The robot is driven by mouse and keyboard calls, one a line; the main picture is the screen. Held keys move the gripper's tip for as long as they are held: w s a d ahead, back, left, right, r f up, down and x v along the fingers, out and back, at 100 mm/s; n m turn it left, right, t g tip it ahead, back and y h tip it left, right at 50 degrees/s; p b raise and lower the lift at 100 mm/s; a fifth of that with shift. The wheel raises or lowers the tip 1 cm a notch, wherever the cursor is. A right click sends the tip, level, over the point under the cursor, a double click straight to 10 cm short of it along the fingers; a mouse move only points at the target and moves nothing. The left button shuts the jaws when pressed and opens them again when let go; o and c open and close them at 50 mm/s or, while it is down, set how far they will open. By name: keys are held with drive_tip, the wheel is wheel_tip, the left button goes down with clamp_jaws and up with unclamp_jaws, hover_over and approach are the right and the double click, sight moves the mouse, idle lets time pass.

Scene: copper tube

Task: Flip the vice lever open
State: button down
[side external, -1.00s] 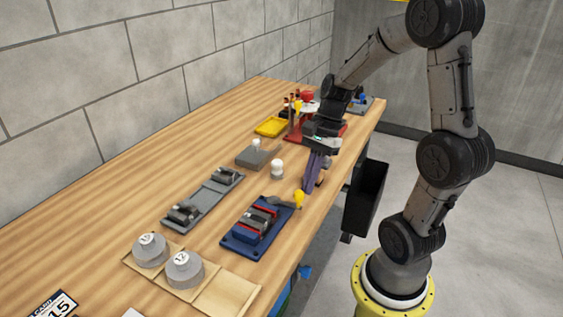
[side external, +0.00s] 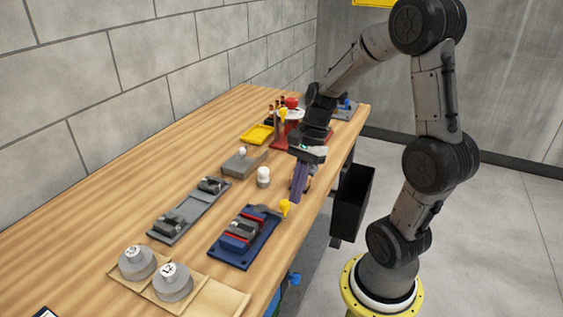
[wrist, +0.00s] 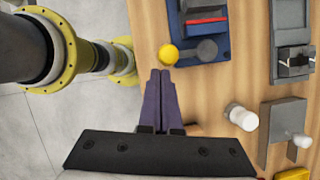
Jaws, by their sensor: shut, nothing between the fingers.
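The vice (side external: 245,236) has a dark blue base with red and grey jaws and lies on the wooden bench. Its lever ends in a yellow ball knob (side external: 284,208) on the side toward the bench's front edge. My gripper (side external: 298,196) points down close beside the knob, its purple fingers together and empty. In the wrist view the fingertips (wrist: 160,72) are just short of the yellow knob (wrist: 168,55), with a small gap in the picture. Part of the vice (wrist: 208,50) shows at the top there. Whether the fingers touch the knob is unclear.
A white-topped cylinder (side external: 263,177) and a grey block (side external: 243,162) stand near the vice. A grey rail fixture (side external: 190,208) and round weights (side external: 172,280) are to the left. A yellow tray (side external: 257,134) lies farther back. A black bin (side external: 352,205) hangs beyond the front edge.

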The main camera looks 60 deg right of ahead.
drive_tip(key=shift+s+d, duration=0.1)
drive_tip(key=shift+d, duration=0.4)
drive_tip(key=d, duration=0.1)
drive_tip(key=s+d, duration=0.1)
drive_tip(key=d, duration=0.1)
drive_tip(key=v, duration=0.9)
drive_tip(key=shift+r, duration=0.45)
drive_tip(key=shift+a, duration=0.1)
